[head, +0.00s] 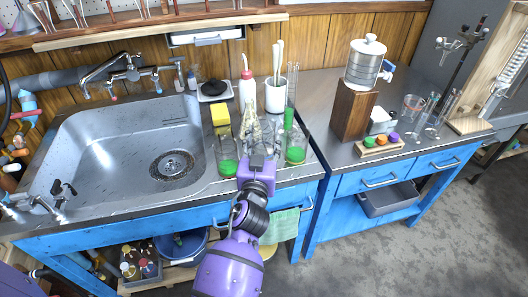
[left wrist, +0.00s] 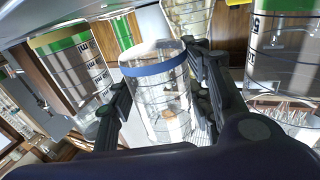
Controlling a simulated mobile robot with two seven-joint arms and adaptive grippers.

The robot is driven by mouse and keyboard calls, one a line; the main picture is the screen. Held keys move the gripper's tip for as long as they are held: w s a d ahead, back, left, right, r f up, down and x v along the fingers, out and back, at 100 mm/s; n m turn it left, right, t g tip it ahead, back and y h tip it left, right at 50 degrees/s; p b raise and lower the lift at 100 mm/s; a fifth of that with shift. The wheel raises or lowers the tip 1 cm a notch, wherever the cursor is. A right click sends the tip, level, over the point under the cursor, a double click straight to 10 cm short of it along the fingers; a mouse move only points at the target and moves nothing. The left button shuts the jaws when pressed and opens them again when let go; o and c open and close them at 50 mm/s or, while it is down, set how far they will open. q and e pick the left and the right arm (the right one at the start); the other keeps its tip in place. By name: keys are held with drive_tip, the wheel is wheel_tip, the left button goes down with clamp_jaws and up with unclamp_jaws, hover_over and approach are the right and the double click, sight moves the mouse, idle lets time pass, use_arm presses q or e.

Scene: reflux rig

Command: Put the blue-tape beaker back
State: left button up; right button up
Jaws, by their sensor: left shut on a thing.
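Beakers with green liquid stand close on both sides, one on the left (head: 228,166) and one on the right (head: 296,155). My right gripper is not in view.
A yellow sponge (head: 221,117), a white squeeze bottle (head: 247,90), a white cup of tools (head: 275,97) and a tall glass cylinder (head: 290,95) stand behind. The sink (head: 120,150) lies left. The right bench (head: 330,130) holds a wooden block with a white-lidded vessel (head: 365,63).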

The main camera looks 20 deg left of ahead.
sight(264, 150)
use_arm(q)
drive_tip(key=f, duration=0.1)
drive_tip(key=f+b, duration=0.1)
drive_tip(key=f, duration=0.1)
drive_tip(key=shift+w+f, duration=0.2)
drive_tip(key=shift+f, duration=0.1)
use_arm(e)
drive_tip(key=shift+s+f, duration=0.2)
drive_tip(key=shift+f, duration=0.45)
